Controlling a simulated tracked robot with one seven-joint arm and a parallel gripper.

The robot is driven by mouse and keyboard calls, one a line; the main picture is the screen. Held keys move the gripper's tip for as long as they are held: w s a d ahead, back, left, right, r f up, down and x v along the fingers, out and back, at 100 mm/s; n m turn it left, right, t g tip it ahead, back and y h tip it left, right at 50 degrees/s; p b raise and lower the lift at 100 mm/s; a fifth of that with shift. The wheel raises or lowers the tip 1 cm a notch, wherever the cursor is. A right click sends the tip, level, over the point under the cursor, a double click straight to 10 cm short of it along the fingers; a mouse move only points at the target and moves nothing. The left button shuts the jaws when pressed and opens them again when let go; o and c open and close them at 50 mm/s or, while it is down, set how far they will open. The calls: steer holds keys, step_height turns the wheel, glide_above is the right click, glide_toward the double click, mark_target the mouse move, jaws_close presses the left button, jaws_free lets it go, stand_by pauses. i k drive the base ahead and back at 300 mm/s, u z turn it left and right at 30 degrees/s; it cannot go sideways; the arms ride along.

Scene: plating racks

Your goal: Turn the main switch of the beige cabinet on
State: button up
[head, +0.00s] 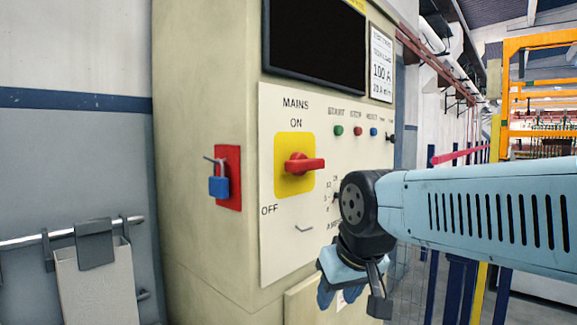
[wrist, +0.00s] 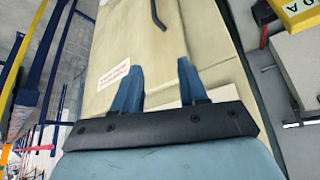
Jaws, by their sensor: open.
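The beige cabinet (head: 205,120) stands in the middle of the head view. Its main switch (head: 304,164) is a red handle on a yellow plate (head: 283,152); the handle lies about horizontal. "MAINS ON" is printed above it and "OFF" at its lower left. My gripper (head: 337,297) is below and to the right of the switch, in front of the lower cabinet, pointing down and apart from the switch. In the wrist view my gripper (wrist: 160,70) has its two blue fingers spread and nothing between them. The beige panel (wrist: 155,35) shows behind them; the switch is not in that view.
A blue padlock (head: 219,186) hangs on a red plate (head: 229,170) on the cabinet's left side. Green, red and blue buttons (head: 356,131) sit right of the switch. A rail with a grey holder (head: 95,243) is at lower left. Orange racks (head: 540,90) stand far right.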

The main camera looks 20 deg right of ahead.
mark_target(298, 163)
steer(key=u, duration=1.2)
steer(key=k, duration=0.7)
steer(key=z, duration=1.85)
